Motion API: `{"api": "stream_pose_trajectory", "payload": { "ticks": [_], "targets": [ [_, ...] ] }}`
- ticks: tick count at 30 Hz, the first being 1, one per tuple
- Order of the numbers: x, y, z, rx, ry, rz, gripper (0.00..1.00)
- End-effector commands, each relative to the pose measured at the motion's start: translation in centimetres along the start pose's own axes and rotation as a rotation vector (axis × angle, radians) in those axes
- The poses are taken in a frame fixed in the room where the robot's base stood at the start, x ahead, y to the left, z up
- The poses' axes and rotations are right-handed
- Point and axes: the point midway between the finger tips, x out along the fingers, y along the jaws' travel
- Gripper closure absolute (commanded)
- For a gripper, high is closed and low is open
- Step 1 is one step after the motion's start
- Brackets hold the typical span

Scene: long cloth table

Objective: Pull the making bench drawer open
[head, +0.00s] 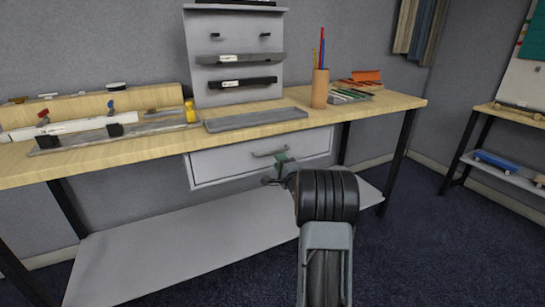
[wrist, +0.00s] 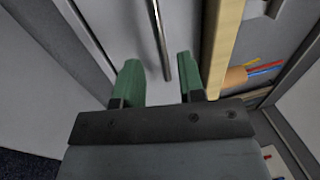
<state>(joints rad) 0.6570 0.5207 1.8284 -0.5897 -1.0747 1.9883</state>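The making bench (head: 150,146) has a light wooden top and dark legs. Its grey-white drawer (head: 222,162) hangs under the top and looks shut, its front level with its frame. A metal bar handle (head: 270,153) is on the drawer front. My gripper (head: 277,169) is in front of the drawer, just below the handle in the head view. In the wrist view, the handle (wrist: 159,40) runs down between the two green fingertips of my gripper (wrist: 160,80). The fingers are apart, with a gap on each side of the bar. Whether the bar lies fully between them in depth is unclear.
A grey tray (head: 256,119), a cork-coloured pencil cup (head: 320,90) and a clamped white piece (head: 75,126) stand on the bench top. A grey lower shelf (head: 150,250) spans the legs. Dark carpet (head: 430,240) is free at the right.

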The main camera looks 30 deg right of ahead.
Motion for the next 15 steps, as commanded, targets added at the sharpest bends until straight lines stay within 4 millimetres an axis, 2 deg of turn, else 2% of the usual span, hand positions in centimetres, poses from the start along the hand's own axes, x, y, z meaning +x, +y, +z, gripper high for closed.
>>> {"api": "stream_pose_trajectory", "payload": {
  "ticks": [6, 15],
  "targets": [
    [3.6, 0.2, 0.1, 0.000, -0.001, -0.001, 0.64],
    [5.8, 0.0, 0.0, -0.001, 0.001, 0.001, 0.64]
  ]
}}
